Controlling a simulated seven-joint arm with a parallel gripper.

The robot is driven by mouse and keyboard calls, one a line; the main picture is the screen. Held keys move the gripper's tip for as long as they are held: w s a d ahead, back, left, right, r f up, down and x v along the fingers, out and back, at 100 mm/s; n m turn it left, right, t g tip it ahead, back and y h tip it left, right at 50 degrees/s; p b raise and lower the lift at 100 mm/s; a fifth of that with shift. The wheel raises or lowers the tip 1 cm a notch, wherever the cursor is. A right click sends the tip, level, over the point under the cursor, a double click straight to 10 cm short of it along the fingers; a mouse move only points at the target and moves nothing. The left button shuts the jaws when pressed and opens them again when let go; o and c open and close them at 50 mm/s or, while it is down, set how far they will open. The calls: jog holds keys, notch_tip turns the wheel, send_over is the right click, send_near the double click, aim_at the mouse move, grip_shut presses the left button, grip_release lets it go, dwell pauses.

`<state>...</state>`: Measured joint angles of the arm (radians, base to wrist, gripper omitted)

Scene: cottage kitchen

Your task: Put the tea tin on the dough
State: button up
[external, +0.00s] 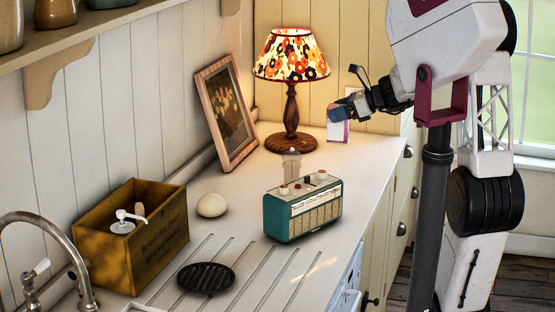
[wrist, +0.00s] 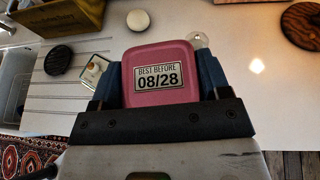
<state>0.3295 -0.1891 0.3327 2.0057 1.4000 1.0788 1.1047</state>
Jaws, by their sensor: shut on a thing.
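The tea tin (external: 338,131) shows in the external view as a small pink and white box below my gripper's blue fingers (external: 343,108). In the wrist view the pink tin (wrist: 160,72) has a "BEST BEFORE 08/28" label and sits between the two blue fingers (wrist: 160,80). My gripper is shut on it. The tin appears to be held above the counter. The dough is a pale, round lump (external: 211,205) on the counter, left of the radio; it also shows at the top of the wrist view (wrist: 138,20). Nothing rests on the dough.
A teal radio (external: 303,208) and a small glass shaker (external: 291,166) stand right of the dough. A wooden crate (external: 133,238) is at left, with a black round trivet (external: 206,279) in front. A lamp (external: 291,90) and framed picture (external: 227,115) stand behind. Counter around the dough is clear.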

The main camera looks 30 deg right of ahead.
jog(key=w+a+n+g+y, duration=0.1)
jog(key=w+a, duration=0.3)
jog(key=a, duration=0.7)
jog(key=w+a+n+g, duration=0.1)
jog(key=w+a, duration=0.4)
jog(key=a, duration=0.7)
jog(key=w+a+n+g+y, duration=0.1)
jog(key=w+a, duration=0.3)
jog(key=a, duration=0.7)
jog(key=shift+w+f, duration=0.15)
jog(key=shift+f, duration=2.5)
jog(key=shift+f, duration=2.5)
jog(key=shift+f, duration=2.5)
